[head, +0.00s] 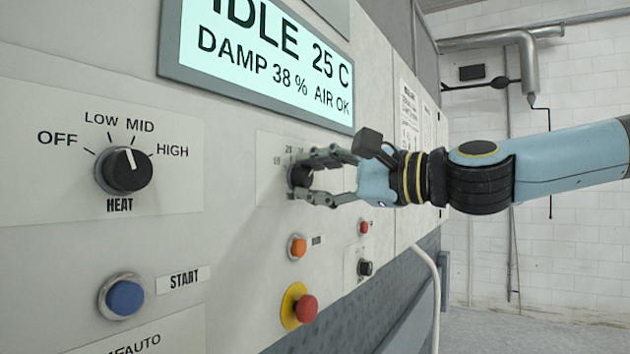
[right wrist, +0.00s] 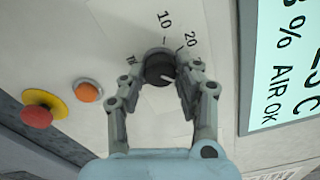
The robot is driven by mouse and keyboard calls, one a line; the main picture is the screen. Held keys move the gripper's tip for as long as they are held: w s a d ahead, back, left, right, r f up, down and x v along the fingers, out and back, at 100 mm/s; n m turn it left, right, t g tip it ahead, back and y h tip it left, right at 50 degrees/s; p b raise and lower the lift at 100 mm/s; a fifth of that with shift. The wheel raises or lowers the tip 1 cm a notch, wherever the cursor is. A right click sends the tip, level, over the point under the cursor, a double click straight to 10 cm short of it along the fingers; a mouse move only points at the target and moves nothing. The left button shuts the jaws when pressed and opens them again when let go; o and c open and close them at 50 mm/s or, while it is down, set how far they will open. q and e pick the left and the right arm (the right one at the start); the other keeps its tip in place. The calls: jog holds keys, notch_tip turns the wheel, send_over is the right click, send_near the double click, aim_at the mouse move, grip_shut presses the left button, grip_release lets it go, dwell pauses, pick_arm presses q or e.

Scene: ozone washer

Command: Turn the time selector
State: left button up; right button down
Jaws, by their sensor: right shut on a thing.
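The time selector is a black round knob (head: 299,176) on a pale plate with small printed numbers, right of the heat knob in the head view. It also shows in the right wrist view (right wrist: 159,68), with "10" and "20" printed beside it. My right gripper (head: 310,176) reaches in from the right, one finger above the knob and one below, shut on it. In the right wrist view its fingers stand on both sides of the knob. A short pale pointer line shows on the knob's face; its exact setting is hard to read. My left gripper is not in view.
The heat knob (head: 128,170) and blue start button (head: 125,297) are on the left. Below the selector are an orange button (head: 297,246), a red button on a yellow ring (head: 305,308) and a small black knob (head: 366,268). The display (head: 270,62) is above.

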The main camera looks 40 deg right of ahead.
jog(key=shift+m, duration=1.3)
jog(key=c, duration=0.9)
grip_release()
jog(key=shift+c, duration=0.2)
